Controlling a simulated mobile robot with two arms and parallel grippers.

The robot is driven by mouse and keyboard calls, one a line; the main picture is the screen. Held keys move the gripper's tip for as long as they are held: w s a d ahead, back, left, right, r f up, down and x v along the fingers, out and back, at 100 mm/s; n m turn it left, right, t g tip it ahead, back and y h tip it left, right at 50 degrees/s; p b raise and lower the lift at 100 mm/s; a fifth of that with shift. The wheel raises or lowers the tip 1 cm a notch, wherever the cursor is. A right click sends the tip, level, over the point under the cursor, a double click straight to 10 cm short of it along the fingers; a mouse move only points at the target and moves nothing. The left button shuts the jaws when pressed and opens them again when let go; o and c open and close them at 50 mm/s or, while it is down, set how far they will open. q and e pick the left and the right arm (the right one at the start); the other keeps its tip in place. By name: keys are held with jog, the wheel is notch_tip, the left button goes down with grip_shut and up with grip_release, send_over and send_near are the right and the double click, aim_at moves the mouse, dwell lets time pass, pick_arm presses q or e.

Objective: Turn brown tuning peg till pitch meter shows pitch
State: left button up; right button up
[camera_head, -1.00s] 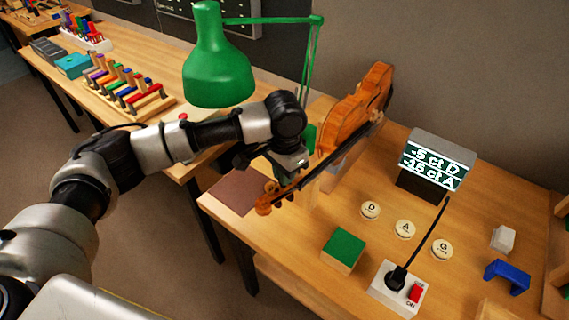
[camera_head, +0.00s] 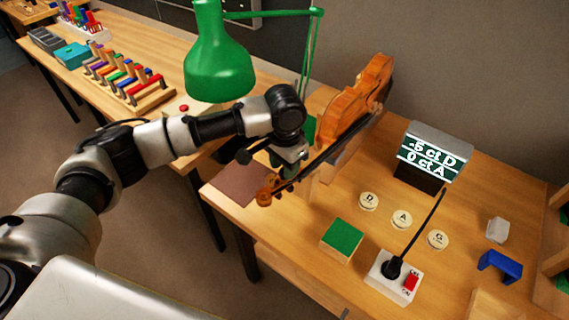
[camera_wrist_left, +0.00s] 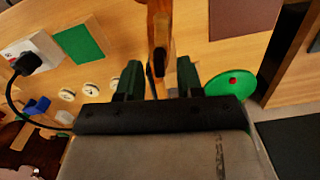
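The violin (camera_head: 350,110) is held tilted above the bench, its scroll (camera_head: 266,195) toward the lower left. My left gripper (camera_head: 286,170) is at the pegbox. In the left wrist view its two green fingers (camera_wrist_left: 158,80) stand apart, with the brown neck end (camera_wrist_left: 158,35) and dark parts between them and gaps at the sides. The brown tuning peg cannot be made out clearly; the gripper hides most of the peg area. The pitch meter (camera_head: 432,154) stands at the back and reads about -5 ct D and 0 ct A. My right gripper is not in view.
D (camera_head: 368,201), A (camera_head: 401,219) and G (camera_head: 437,239) discs lie before the meter. A green lamp (camera_head: 218,60) stands behind my arm.

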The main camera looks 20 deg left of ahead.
pick_arm(q)
notch_tip(320, 180, up, 11)
jog(key=b, duration=0.2)
jog(key=shift+f, duration=0.15)
dwell(1.7)
